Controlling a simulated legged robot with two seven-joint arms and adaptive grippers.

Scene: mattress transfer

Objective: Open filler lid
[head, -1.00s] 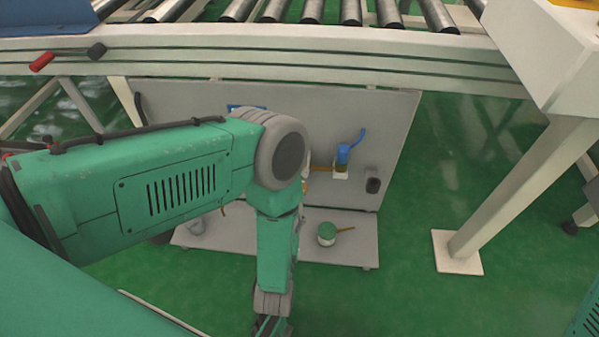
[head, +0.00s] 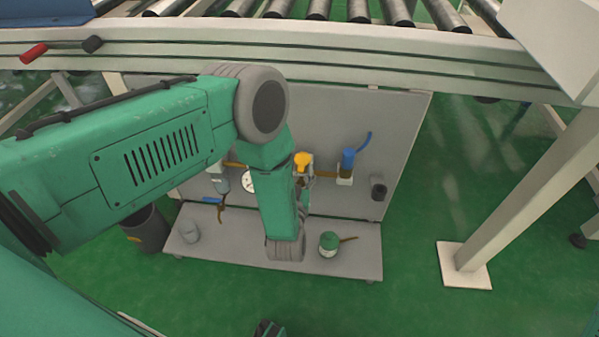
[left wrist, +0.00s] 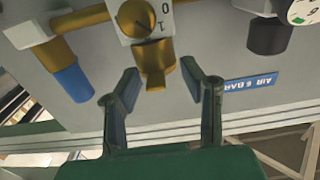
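I cannot tell for sure which part is the filler lid. A brass-yellow cap (left wrist: 155,68) stands on a white valve block (left wrist: 166,15) with a dial marked 0 and 1. In the head view a yellow cap (head: 303,160) shows on the upright panel. In the left wrist view my left gripper (left wrist: 160,69) is open, its fingers spread towards both sides of the brass cap with nothing held. Contact is not visible. A pot with a green lid (head: 329,240) stands on the low shelf.
The grey panel (head: 400,130) carries a gauge (head: 250,181), brass pipe and blue handle (head: 348,159). A blue AIR 6 BAR label (left wrist: 252,82) is near the gripper. The roller conveyor (head: 400,48) runs above; its leg (head: 510,200) stands right. A dark green part at the bottom edge is unclear.

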